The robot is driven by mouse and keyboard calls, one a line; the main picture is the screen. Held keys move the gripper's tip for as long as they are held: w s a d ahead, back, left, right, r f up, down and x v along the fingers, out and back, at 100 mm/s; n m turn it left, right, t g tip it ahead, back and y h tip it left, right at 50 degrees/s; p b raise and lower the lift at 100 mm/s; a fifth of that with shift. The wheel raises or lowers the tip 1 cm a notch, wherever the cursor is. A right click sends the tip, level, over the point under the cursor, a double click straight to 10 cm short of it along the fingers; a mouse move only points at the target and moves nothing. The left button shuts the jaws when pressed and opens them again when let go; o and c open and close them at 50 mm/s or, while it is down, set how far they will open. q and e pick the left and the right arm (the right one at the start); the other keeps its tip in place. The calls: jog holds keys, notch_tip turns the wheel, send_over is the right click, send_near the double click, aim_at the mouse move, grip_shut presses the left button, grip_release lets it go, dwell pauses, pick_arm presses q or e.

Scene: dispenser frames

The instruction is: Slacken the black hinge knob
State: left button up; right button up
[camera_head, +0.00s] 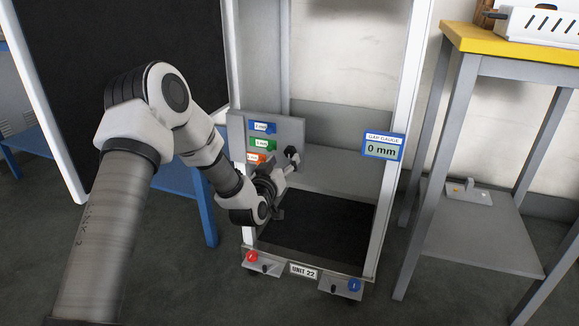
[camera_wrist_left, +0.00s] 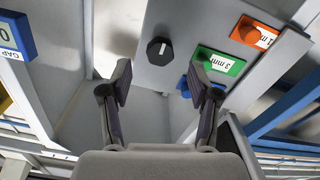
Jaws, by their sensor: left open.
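The black hinge knob (camera_head: 291,153) sits on the grey panel inside the frame, right of the coloured tags. My left gripper (camera_head: 284,186) is open and empty, in front of the panel and just below the knob in the head view. Its two fingers (camera_wrist_left: 160,80) are spread apart in the wrist view, with clear space between them. They look apart from the knob. My right gripper is not in view.
Blue (camera_head: 263,127), green (camera_head: 263,144) and orange (camera_head: 255,158) tags are on the panel. The gap gauge (camera_head: 382,148) reads 0 mm on the right post. Red (camera_head: 251,257) and blue (camera_head: 354,286) buttons flank the UNIT 22 plate. A yellow-topped table (camera_head: 500,45) stands right.

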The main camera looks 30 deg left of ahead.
aim_at(289, 154)
pick_arm(q)
jog(key=b+x, duration=0.1)
jog(key=x, duration=0.3)
jog(key=shift+w+f+b, duration=0.2)
jog(key=shift+w+b, duration=0.1)
jog(key=shift+w, duration=0.05)
jog(key=shift+w+a+r, duration=0.1)
jog(key=shift+w, duration=0.2)
jog(key=c, duration=1.2)
jog(key=shift+o, duration=0.2)
